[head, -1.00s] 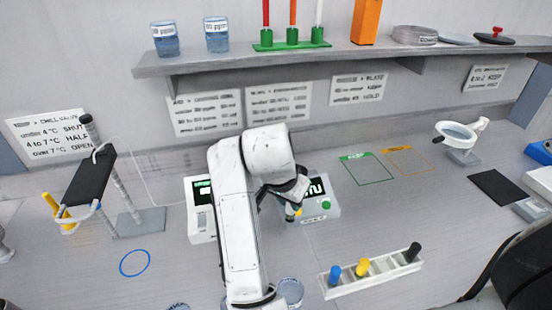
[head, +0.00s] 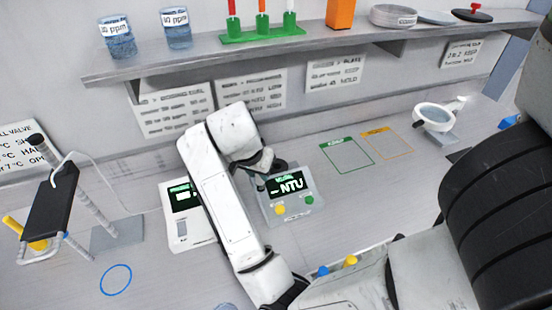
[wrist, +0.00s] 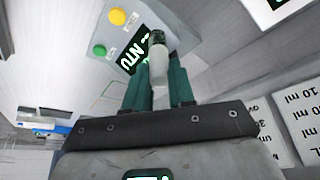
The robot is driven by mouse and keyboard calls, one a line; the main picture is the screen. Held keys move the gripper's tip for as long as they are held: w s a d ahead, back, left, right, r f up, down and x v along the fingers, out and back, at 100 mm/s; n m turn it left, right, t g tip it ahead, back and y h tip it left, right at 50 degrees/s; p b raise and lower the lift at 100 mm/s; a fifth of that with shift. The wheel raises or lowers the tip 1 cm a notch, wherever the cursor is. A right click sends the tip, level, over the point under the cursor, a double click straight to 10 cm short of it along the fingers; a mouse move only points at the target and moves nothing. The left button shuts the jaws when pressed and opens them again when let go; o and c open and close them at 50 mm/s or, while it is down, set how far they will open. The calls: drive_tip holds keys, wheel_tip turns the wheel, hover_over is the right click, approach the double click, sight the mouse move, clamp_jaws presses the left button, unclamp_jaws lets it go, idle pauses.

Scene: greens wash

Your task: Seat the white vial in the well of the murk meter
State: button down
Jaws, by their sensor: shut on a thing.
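The white vial (wrist: 158,68) is between the two dark green fingers of my gripper (wrist: 158,88) in the wrist view, and the gripper is shut on it. A dark, speckled end shows at the vial's far tip. The murk meter (head: 307,210) is a grey box with a lit "NTU" display, a yellow button and a green button. It also shows beyond the vial in the wrist view (wrist: 88,30). In the head view my gripper is at the meter's back left edge, and my arm hides the vial. I cannot make out the well or whether the vial touches the meter.
A white device (head: 181,231) with a green display stands left of the meter, close to my arm. A rack, mostly hidden by my body, shows a blue cap (head: 322,271) and a yellow cap (head: 350,261). Green (head: 347,156) and orange (head: 388,145) outlined squares are empty.

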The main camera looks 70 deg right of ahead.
drive_tip(key=d, duration=1.2)
drive_tip(key=f+b, duration=0.2)
drive_tip(key=f, duration=0.1)
drive_tip(key=f+b, duration=0.1)
drive_tip(key=f, duration=0.3)
drive_tip(key=shift+s+d+b, duration=0.2)
drive_tip(key=shift+b, duration=0.15)
drive_tip(key=shift+f, duration=0.15)
drive_tip(key=c, duration=1)
unclamp_jaws()
drive_tip(key=shift+o, duration=0.2)
